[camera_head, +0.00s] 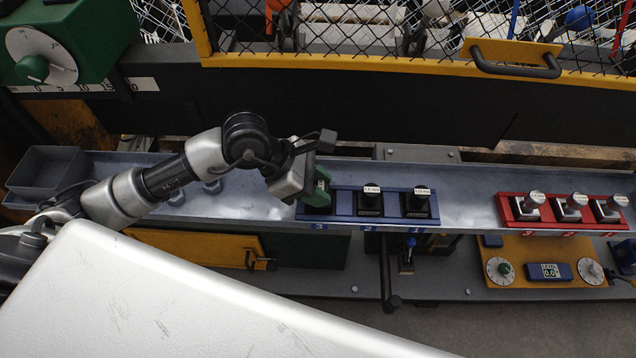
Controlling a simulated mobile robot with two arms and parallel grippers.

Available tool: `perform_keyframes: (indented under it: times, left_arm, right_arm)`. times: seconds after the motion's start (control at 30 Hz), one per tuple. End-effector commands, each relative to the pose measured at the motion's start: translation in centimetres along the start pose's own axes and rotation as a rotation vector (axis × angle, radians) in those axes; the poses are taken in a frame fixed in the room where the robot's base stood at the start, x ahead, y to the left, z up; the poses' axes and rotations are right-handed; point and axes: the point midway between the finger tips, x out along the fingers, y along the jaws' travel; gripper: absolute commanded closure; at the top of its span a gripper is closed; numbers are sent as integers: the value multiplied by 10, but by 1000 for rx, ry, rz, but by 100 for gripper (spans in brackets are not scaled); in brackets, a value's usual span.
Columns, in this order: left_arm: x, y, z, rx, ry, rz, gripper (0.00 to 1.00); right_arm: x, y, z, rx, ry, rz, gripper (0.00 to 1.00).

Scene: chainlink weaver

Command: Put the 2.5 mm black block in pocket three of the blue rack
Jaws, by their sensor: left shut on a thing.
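The blue rack (343,213) lies on the grey tray, with pocket labels reading 3, 2, 1 from left to right. Two black blocks with white labels stand upright in it, one in the middle pocket (370,199) and one in the right pocket (418,202). My left gripper (317,186) is at the left pocket, number three, shut on a black block (318,199). The gripper partly hides this block and its label. I cannot tell whether the block is fully seated. My right gripper is not in view.
A red rack (508,213) with several silver-topped blocks stands on the tray at right. A yellow-framed mesh guard (390,62) runs behind. The tray between the racks (468,205) is clear.

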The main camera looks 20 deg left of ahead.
Motion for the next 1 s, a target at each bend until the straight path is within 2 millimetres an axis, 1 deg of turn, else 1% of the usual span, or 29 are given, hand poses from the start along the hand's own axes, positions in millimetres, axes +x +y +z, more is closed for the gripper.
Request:
perform_keyframes:
  times: [0.1,0.13,0.3,0.33,0.57,0.67,0.77,1.0]
  left_arm:
    - [-1,0,1,1,-2,1,90]
    - [-1,0,1,1,-2,1,65]
    - [-1,0,1,1,-2,1,39]
    - [-1,0,1,0,-2,1,37]
    - [0,0,0,-1,2,-1,37]
    - [-5,0,0,-1,2,1,37]
    - [-17,1,-1,1,3,3,37]
    - [-66,1,-1,1,3,5,37]
  right_arm:
    - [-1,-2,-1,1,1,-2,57]
    - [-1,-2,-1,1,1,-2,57]
    - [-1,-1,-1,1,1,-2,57]
    - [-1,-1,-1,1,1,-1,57]
    - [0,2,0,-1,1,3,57]
    - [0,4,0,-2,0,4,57]
    - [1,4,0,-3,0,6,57]
    - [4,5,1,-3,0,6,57]
